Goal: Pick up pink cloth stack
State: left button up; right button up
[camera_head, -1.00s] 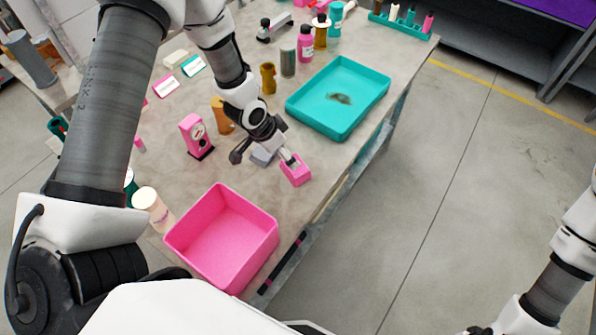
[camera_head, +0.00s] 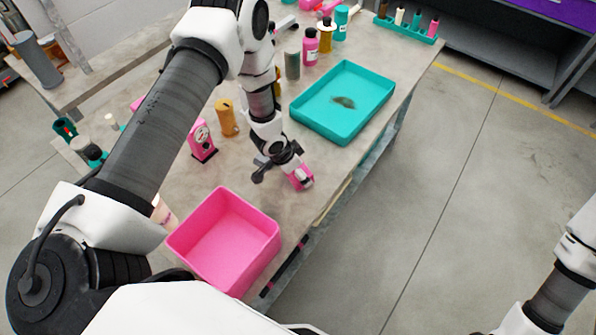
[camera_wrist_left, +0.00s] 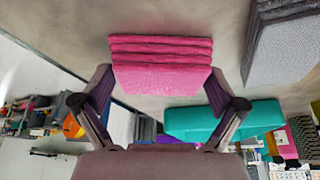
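The pink cloth stack (camera_head: 300,179) lies on the workbench near its front edge, partly hidden by my left gripper in the head view. In the left wrist view the stack (camera_wrist_left: 162,68) shows several folded layers. My left gripper (camera_wrist_left: 160,82) is open, with one fingertip at each side of the stack's near end. I cannot tell whether the fingertips touch the cloth. In the head view my left gripper (camera_head: 294,172) points down over the stack. My right arm is at the lower right edge, and its gripper is out of view.
A grey cloth stack (camera_wrist_left: 285,45) lies beside the pink one. A pink bin (camera_head: 225,240) stands at the near end of the workbench (camera_head: 330,165), a teal tray (camera_head: 343,101) farther along. A pink dial gauge (camera_head: 202,141) and an orange bottle (camera_head: 227,117) stand behind my left gripper.

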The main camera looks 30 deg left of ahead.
aim_at(302, 168)
pick_arm(q)
jog(key=c, duration=0.4)
jog(key=shift+r+b, duration=0.35)
jog(key=shift+r, duration=0.15)
notch_tip(302, 168, up, 2)
jog(key=shift+r+b, duration=0.1)
jog(key=shift+b, duration=0.45)
jog(key=s+d+b, duration=0.1)
jog(key=s+d, duration=0.1)
jog(key=s, duration=0.2)
jog(key=s+d+r+b, duration=0.1)
jog(key=s+d+b, duration=0.1)
jog(key=s, duration=0.3)
jog(key=s+d+b, duration=0.2)
jog(key=s+d, duration=0.1)
jog(key=s, duration=0.1)
jog(key=shift+s+r, duration=0.35)
jog(key=shift+s+d+r, duration=0.1)
jog(key=shift+s+d, duration=0.05)
jog(key=shift+s, duration=0.2)
